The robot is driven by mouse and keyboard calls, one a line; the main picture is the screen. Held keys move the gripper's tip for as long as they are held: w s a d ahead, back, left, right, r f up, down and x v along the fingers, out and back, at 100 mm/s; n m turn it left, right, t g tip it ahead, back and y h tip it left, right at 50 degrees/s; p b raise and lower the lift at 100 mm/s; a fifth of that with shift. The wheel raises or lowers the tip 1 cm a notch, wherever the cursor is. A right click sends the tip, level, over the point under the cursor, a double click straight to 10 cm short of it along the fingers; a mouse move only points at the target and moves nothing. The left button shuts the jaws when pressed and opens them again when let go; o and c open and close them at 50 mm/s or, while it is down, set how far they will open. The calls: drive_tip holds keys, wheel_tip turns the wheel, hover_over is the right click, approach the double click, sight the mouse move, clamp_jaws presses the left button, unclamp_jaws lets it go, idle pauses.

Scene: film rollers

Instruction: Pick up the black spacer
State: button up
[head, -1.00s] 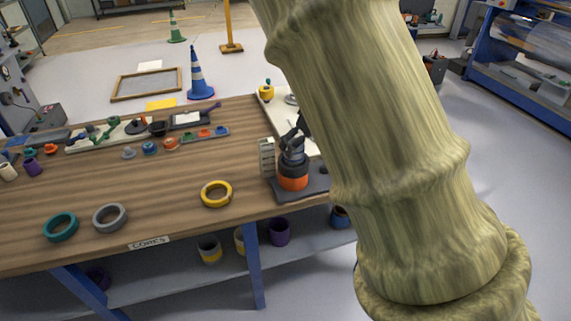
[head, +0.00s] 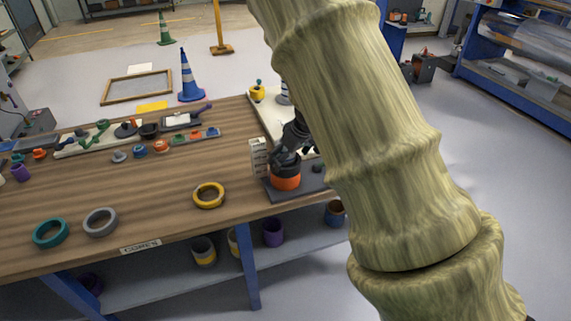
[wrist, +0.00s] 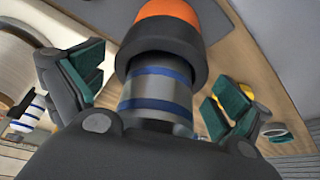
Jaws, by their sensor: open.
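The black spacer (head: 287,160) sits as a dark ring directly above an orange ring (head: 286,181) on a dark base at the table's right end. In the wrist view the black spacer (wrist: 165,62) circles a silver post with blue bands (wrist: 158,92), with the orange ring (wrist: 168,22) beyond it. My gripper (head: 296,140) is just above the stack in the head view, partly behind my arm. In the wrist view my gripper (wrist: 158,88) is open, with green-padded fingers on either side of the post. No grip on the spacer shows.
A pale upright block (head: 259,157) stands close left of the stack. A yellow ring (head: 208,195), a grey ring (head: 100,222) and a teal ring (head: 50,232) lie on the wooden table (head: 150,205). A white tray (head: 266,118) is behind the stack.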

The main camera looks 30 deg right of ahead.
drive_tip(key=shift+x, duration=0.8)
drive_tip(key=shift+r, duration=0.1)
drive_tip(key=shift+c, duration=1)
drive_tip(key=c, duration=0.7)
drive_tip(key=shift+c, duration=0.3)
